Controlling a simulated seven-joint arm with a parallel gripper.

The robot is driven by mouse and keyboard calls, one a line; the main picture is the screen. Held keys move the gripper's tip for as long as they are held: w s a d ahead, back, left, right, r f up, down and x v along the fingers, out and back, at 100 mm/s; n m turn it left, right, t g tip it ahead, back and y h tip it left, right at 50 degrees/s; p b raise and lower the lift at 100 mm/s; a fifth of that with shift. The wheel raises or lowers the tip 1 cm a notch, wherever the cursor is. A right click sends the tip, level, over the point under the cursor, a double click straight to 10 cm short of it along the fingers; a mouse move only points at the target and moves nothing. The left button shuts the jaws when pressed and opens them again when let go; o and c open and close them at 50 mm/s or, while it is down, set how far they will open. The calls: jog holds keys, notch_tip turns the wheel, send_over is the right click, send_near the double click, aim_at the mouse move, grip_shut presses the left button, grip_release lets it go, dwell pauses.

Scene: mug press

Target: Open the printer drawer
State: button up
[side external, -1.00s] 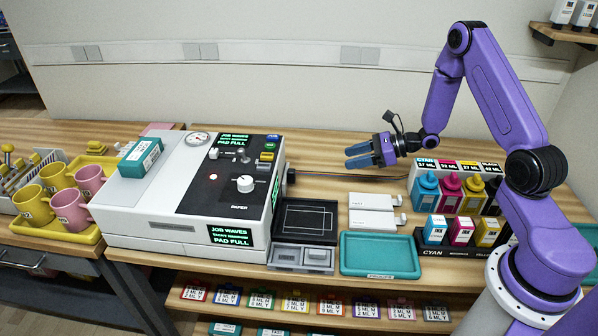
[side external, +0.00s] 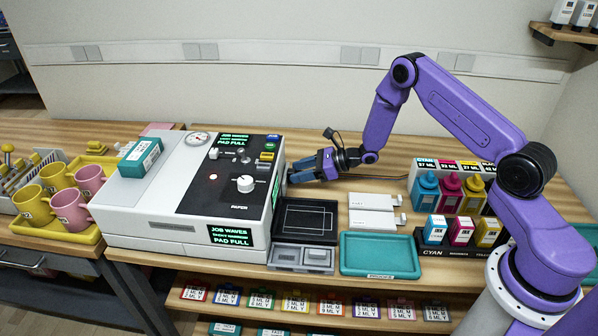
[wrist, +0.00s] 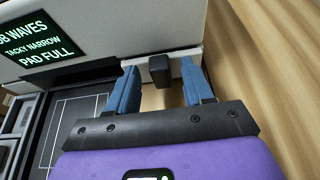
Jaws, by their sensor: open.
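The printer (side external: 135,215) is a large white box with a black control panel and green lit labels. Its right side also shows in the wrist view (wrist: 120,25). A small dark handle (wrist: 160,70) sticks out from a pale strip low on that side. My gripper (side external: 302,173) is at the printer's right side, with its blue fingers pointing at it. In the wrist view the open fingers (wrist: 159,78) stand on either side of the handle, with gaps visible between them and it. In the side view the fingers largely hide the handle. The drawer looks shut.
A black tray with white outlines (side external: 305,217) lies just in front of my gripper. The wooden table behind my gripper is mostly clear, apart from a thin cable.

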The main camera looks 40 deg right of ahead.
jog(key=shift+w+a+f, duration=0.15)
jog(key=shift+w+a, duration=0.05)
jog(key=shift+a, duration=0.05)
grip_shut()
jog(key=s+d, duration=0.8)
jog(key=shift+w, duration=0.1)
grip_release()
